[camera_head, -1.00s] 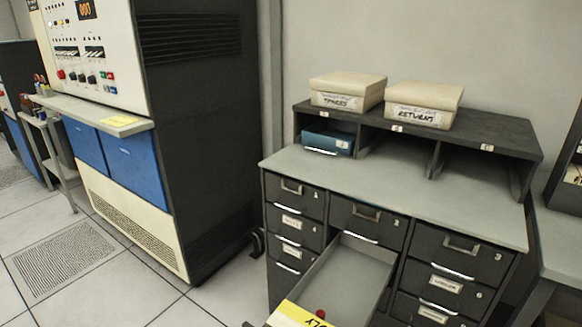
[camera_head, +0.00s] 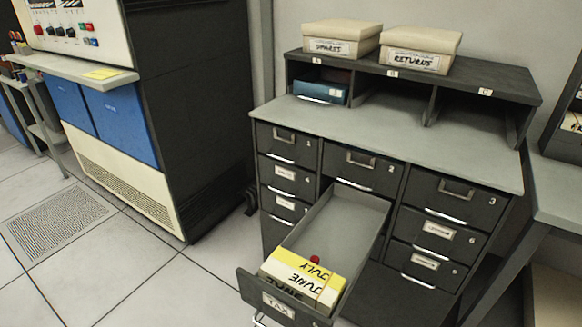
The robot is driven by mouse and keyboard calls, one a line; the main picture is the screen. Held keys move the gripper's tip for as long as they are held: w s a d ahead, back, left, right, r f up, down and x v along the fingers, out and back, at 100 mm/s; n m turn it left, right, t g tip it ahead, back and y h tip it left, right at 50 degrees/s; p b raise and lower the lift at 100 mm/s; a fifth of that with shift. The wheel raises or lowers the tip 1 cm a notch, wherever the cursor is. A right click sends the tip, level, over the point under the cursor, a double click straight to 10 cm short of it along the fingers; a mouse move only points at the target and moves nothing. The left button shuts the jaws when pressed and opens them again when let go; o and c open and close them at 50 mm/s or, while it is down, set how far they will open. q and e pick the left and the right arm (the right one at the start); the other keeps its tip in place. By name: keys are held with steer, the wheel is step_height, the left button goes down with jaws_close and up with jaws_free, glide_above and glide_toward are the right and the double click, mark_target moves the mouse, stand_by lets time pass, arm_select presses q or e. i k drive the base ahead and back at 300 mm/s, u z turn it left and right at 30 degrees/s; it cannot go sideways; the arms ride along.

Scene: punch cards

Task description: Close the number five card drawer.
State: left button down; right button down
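The grey desk cabinet (camera_head: 375,150) stands right of centre, with numbered drawers in its front. In the middle column, below drawer 2 (camera_head: 360,168), one drawer (camera_head: 345,222) is pulled far out toward me; by its place it looks like number five, but I cannot read a number on it. Its front panel (camera_head: 275,303) has a label reading "TAX". Inside lie yellow-topped card bundles (camera_head: 303,275) marked "JULY" and "JUNE", with a small red object (camera_head: 315,259) behind them. The other visible drawers are shut. Neither of my grippers is in view.
Boxes marked "SPARES" (camera_head: 335,40) and "RETURNS" (camera_head: 421,50) sit on the top shelf. A blue box (camera_head: 320,92) is in the left cubby. A large dark computer cabinet (camera_head: 195,100) stands at left. The tiled floor (camera_head: 130,270) in front of it is clear.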

mark_target(343, 228)
steer(key=u, duration=1.25)
steer(key=k, duration=0.85)
steer(key=z, duration=1.05)
steer(key=i, duration=0.5)
steer(key=z, duration=0.05)
